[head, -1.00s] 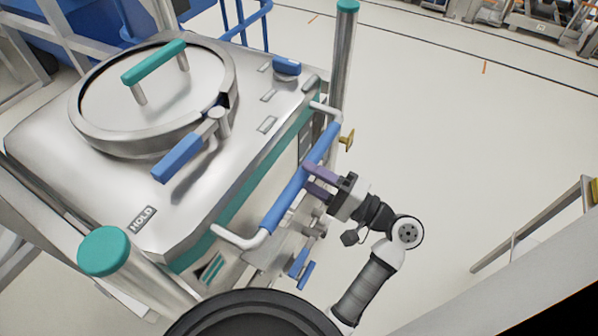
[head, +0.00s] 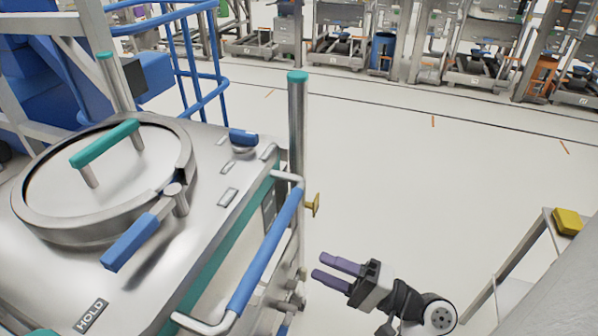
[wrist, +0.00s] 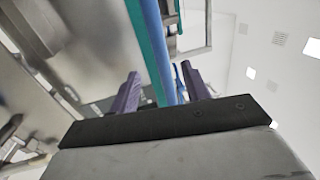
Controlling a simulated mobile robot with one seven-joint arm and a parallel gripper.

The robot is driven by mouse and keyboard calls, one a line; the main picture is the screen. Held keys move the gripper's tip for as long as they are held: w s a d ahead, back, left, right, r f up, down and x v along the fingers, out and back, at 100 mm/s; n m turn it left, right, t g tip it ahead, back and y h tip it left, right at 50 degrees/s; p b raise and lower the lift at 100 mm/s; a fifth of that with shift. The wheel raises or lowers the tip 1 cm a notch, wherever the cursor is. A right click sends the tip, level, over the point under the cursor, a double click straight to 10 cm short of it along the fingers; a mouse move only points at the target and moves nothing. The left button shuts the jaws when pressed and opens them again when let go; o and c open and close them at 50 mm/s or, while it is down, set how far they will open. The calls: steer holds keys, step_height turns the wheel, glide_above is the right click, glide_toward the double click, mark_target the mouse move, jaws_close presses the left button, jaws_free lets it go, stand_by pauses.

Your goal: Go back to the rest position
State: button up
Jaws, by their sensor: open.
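My gripper (head: 337,273) is open and empty in the head view, its two purple fingers pointing left toward the bin. It stands clear to the right of the blue handle bar (head: 266,252) on the side of the steel bin (head: 225,165), with a gap between. In the wrist view the purple fingers (wrist: 158,92) are spread, with blue and teal bars beyond and between them. The bin has a round lid with a teal handle (head: 104,143) and a blue latch lever (head: 130,243).
A steel post with a teal cap (head: 297,120) stands at the bin's far right corner. A grey frame with a yellow block (head: 567,221) is at the right. Blue railings (head: 187,70) stand behind the bin. The pale floor (head: 420,180) to the right is open.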

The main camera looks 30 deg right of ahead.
steer(key=p+x, duration=0.4)
steer(key=x, duration=1.2)
steer(key=shift+f+p, duration=0.2)
steer(key=shift+p, duration=0.15)
